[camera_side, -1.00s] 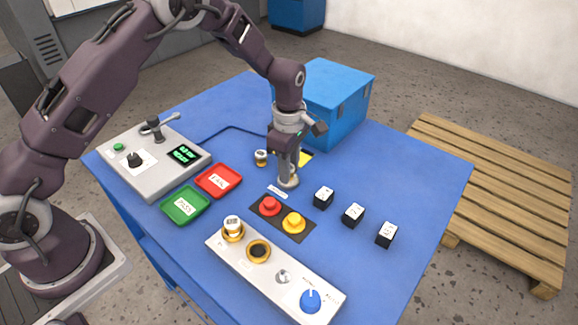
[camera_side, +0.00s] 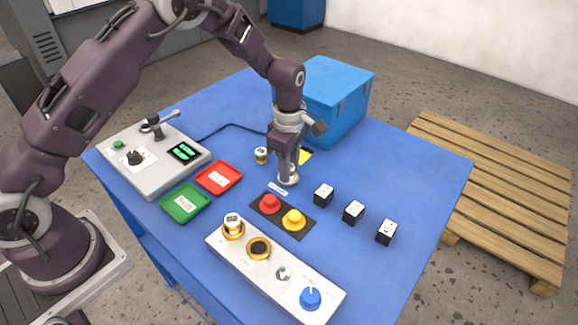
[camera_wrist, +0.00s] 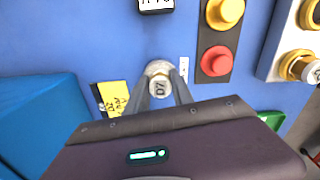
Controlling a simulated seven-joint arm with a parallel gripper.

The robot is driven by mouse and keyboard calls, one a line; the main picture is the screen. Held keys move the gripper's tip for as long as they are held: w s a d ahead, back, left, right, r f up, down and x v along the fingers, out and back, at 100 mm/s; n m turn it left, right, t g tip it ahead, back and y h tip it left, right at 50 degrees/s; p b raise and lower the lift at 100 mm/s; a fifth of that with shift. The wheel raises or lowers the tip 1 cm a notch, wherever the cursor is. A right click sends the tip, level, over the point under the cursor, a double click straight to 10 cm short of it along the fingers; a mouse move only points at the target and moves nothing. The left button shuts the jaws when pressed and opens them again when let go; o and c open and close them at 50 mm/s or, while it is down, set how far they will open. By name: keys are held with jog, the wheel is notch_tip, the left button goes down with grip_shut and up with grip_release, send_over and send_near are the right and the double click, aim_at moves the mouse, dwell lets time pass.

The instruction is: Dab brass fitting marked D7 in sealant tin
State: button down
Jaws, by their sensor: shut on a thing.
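My gripper (camera_side: 288,172) points straight down and is shut on the fitting marked D7 (camera_wrist: 159,87), whose light lettered top shows between the fingers in the wrist view. A round pale metal tin (camera_side: 289,182) is directly under the fingers; its rim also shows around the fitting in the wrist view (camera_wrist: 157,67). The fitting's lower end is hidden, so I cannot tell how deep it sits in the tin or whether it touches the contents. A small white label (camera_side: 277,188) lies beside the tin.
Another brass fitting (camera_side: 261,155) stands behind, left of the tin. Red (camera_side: 270,204) and yellow (camera_side: 293,219) buttons are in front. Black blocks (camera_side: 354,212) stand right. A blue box (camera_side: 340,105) is behind. Red (camera_side: 219,177) and green (camera_side: 185,203) trays lie left.

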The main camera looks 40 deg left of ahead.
dwell(0.3)
jog(key=shift+r, duration=3.5)
